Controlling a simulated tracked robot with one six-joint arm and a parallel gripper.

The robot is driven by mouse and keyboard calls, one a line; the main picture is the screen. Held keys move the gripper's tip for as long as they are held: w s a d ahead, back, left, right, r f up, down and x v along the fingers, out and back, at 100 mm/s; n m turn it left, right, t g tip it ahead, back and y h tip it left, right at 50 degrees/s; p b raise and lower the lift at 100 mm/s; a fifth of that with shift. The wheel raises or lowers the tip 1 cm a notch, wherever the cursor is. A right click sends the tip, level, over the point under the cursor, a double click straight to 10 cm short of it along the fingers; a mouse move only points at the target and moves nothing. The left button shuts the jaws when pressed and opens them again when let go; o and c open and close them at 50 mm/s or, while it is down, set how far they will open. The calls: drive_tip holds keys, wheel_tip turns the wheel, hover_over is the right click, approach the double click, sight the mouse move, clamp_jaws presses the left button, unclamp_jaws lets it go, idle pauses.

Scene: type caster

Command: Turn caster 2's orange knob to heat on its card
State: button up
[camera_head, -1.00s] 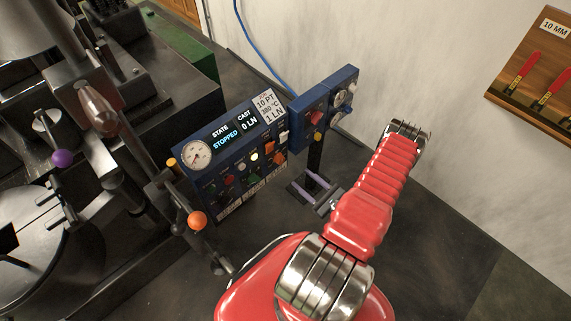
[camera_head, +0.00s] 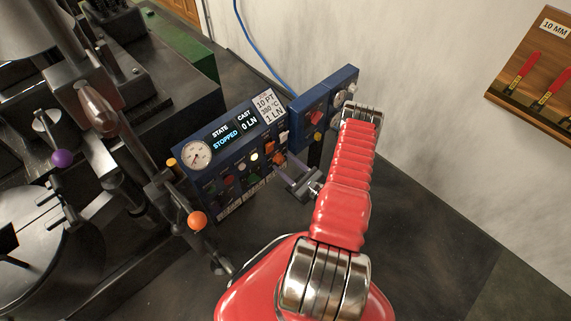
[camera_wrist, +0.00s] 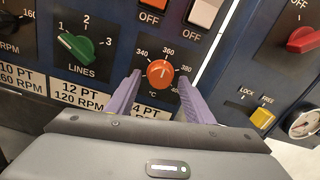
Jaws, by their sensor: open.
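The orange knob (camera_wrist: 160,73) sits on the blue panel in the wrist view, with its white mark pointing about at 360. Its scale shows 340, 360 and 380; a further mark at the right is partly hidden by a finger. The card (camera_head: 267,106) above the panel in the head view reads 10 PT, 380 °C, 1 LN. My gripper (camera_wrist: 159,79) is open, one purple finger on each side of the knob, with visible gaps. In the head view my gripper (camera_head: 294,180) is in front of the panel's lower right. No caster number is legible.
A green lines knob (camera_wrist: 78,45) is left of the orange knob, and off switches (camera_wrist: 205,12) are above. A yellow lock knob (camera_wrist: 262,118) and a red knob (camera_wrist: 303,40) are on the panel at right. The display (camera_head: 236,132) reads STOPPED, 0 LN.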

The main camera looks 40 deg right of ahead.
drive_tip(key=shift+w, duration=0.25)
drive_tip(key=shift+c, duration=0.3)
drive_tip(key=c, duration=0.9)
drive_tip(key=shift+d, duration=0.15)
drive_tip(key=shift+c, duration=0.5)
